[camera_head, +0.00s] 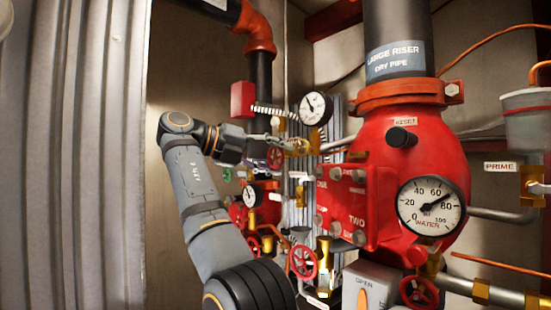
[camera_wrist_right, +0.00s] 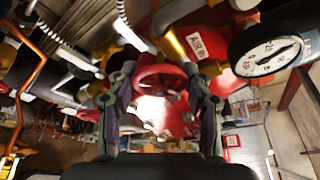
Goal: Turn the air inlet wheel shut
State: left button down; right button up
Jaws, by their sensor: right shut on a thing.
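The air inlet wheel is a small red handwheel (camera_wrist_right: 160,76) between the two fingers of my right gripper (camera_wrist_right: 160,86) in the right wrist view. The fingers close on its rim from both sides. In the head view my right gripper (camera_head: 268,152) reaches in among the pipes, left of the big red valve body, with the red wheel (camera_head: 276,158) at its tips. The gripper partly hides the wheel's rim and stem. My left gripper is not in view.
The red valve body (camera_head: 415,160) with a water gauge (camera_head: 431,205) fills the right. A smaller gauge (camera_head: 315,109) stands just above and right of my gripper. Other red wheels (camera_head: 302,262) sit below. A corrugated metal panel (camera_head: 80,150) stands at the left.

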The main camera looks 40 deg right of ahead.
jog(key=o, duration=1.2)
